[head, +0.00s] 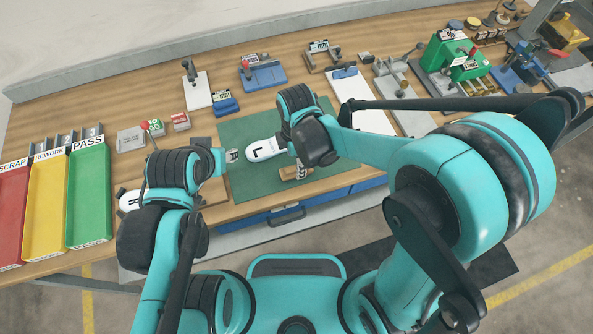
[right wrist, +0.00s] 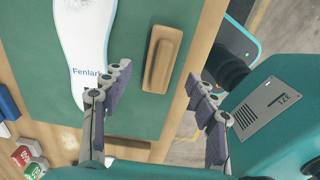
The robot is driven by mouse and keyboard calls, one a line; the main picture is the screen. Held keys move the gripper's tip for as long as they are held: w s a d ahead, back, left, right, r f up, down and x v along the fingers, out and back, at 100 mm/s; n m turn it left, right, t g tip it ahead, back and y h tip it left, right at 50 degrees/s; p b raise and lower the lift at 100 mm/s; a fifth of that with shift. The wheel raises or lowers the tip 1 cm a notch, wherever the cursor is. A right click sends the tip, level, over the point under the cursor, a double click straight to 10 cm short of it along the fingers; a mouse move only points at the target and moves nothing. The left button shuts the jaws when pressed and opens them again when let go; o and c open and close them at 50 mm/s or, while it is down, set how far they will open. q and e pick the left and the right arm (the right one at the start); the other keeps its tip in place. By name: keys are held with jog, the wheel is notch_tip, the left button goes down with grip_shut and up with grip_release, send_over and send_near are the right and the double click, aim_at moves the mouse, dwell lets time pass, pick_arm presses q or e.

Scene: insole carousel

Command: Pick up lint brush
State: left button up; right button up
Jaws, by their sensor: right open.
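The lint brush (right wrist: 163,58) is a tan wooden block with a raised grip, lying on the green mat (right wrist: 135,115).
Red, yellow (head: 45,210) and green (head: 90,200) trays stand at the left. Another white insole (head: 129,200) lies by my left arm. Presses and fixtures line the back and right.

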notch_tip(320, 180, down, 4)
jog(key=shift+r+b, duration=0.1)
jog(key=shift+b, duration=0.55)
jog(key=c, duration=1.3)
jog(key=shift+o, duration=0.2)
jog(key=shift+r, duration=0.15)
notch_tip(320, 180, up, 4)
jog(key=shift+r+p, duration=0.25)
jog(key=shift+p, duration=0.9)
jog(key=s+d+r+p, duration=0.3)
jog(key=d+r, duration=0.3)
jog(key=d, duration=0.5)
jog(key=shift+d+r, duration=0.15)
jog(key=shift+d, duration=0.05)
